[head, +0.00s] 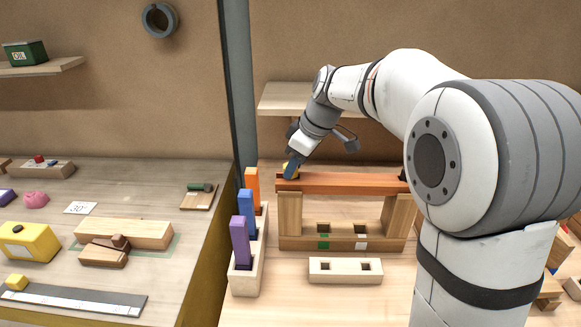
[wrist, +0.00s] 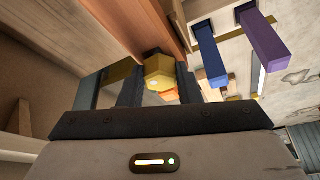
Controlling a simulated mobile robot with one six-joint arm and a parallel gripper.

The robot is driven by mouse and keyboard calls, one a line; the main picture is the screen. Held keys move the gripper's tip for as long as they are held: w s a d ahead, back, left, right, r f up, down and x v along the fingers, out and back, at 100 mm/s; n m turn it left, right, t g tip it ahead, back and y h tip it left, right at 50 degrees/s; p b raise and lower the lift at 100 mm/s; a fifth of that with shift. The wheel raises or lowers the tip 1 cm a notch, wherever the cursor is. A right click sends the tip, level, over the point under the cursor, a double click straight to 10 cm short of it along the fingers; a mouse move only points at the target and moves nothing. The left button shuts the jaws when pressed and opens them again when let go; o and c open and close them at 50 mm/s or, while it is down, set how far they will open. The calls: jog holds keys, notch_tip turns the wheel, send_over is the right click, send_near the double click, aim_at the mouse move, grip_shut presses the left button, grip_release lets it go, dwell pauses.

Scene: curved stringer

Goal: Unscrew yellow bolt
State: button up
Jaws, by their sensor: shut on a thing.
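The yellow bolt (wrist: 159,70) has a hexagonal head and sits between my gripper's fingers in the wrist view. My gripper (head: 291,169) reaches down to that end of the beam and is shut on the bolt. In the wrist view my gripper (wrist: 160,88) has one finger on each side of the bolt head. The beam (wrist: 158,25) runs away behind the bolt. The bolt's shaft is hidden.
The beam rests on two wooden posts (head: 290,215) above a slotted wooden base (head: 343,244). A rack (head: 246,275) with orange, blue and purple pegs (head: 240,240) stands close at left. A two-hole block (head: 345,270) lies in front. A shelf (head: 285,98) is behind my arm.

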jog(key=shift+r+n, duration=0.1)
jog(key=shift+n, duration=0.3)
jog(key=shift+w, duration=0.1)
jog(key=n+g, duration=0.1)
jog(key=n, duration=0.1)
jog(key=n+g+p, duration=0.1)
jog(key=n, duration=0.3)
jog(key=shift+w+r+g+p, duration=0.25)
jog(key=shift+w+g+p, duration=0.05)
jog(key=shift+w+g, duration=0.1)
jog(key=shift+f+n+g, duration=0.1)
jog(key=shift+n+g, duration=0.2)
jog(key=shift+n, duration=0.7)
jog(key=n+p, duration=0.1)
jog(key=n+g+p, duration=0.1)
jog(key=shift+w+a+r+n, duration=0.15)
jog(key=shift+r+n, duration=0.1)
jog(key=shift+n, duration=0.15)
jog(key=shift+n+g+h+p, duration=0.4)
jog(key=shift+n+p, duration=0.2)
jog(key=shift+n, duration=0.6)
jog(key=shift+w+f+n, duration=0.1)
jog(key=shift+n, duration=0.3)
jog(key=o, duration=1.2)
